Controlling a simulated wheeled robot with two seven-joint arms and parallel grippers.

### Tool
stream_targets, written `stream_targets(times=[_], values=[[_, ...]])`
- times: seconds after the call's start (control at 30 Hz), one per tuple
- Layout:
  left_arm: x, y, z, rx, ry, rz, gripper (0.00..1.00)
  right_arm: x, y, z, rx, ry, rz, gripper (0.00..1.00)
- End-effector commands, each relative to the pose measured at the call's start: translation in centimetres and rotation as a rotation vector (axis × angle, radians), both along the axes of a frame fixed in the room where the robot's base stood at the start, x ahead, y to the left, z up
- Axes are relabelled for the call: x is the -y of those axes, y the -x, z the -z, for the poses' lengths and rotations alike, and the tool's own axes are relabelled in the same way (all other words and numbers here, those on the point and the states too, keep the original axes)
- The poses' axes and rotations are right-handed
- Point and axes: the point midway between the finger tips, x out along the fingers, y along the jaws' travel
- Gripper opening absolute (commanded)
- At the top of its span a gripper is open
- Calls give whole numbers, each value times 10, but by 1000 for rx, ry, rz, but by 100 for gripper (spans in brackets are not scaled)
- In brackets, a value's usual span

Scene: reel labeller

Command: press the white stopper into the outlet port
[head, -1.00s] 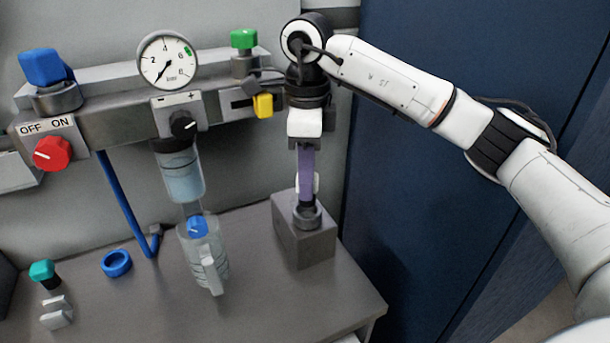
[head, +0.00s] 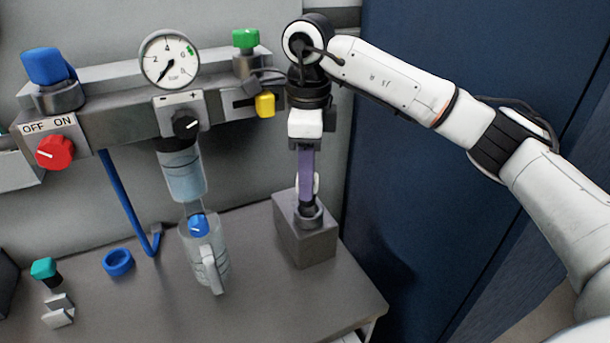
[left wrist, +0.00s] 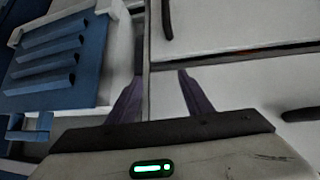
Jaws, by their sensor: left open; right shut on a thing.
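My right gripper (head: 306,198) points straight down over a grey block (head: 305,242) at the right of the bench. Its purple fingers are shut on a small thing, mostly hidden. A white rounded piece (head: 316,183) shows beside the fingers; it seems to be the white stopper. The fingertips are at a round grey collar (head: 311,216) on top of the block. I cannot tell whether the held piece is inside or just above the collar. I cannot make out the outlet port for certain. My left gripper (left wrist: 163,85) is open and empty in the left wrist view, away from the bench.
A grey manifold carries a gauge (head: 169,59), a red knob (head: 54,152), a yellow tab (head: 265,104) and a green cap (head: 245,39). A clear bowl (head: 206,262) stands left of the block. A blue ring (head: 117,262) and teal-topped part (head: 44,268) lie further left.

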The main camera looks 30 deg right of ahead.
Motion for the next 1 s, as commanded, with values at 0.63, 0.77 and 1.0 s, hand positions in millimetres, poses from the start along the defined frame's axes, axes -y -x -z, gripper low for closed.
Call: stream_targets(times=[0.63, 0.77, 1.0], values=[[0, 0, 1, -1, 0, 0, 46, 7, 4, 8, -21, 15, 9, 49], [0, 0, 1, -1, 0, 0, 46, 8, 4, 0, -19, 15, 11, 49], [0, 0, 1, -1, 0, 0, 46, 8, 4, -41, -6, 10, 19, 49]])
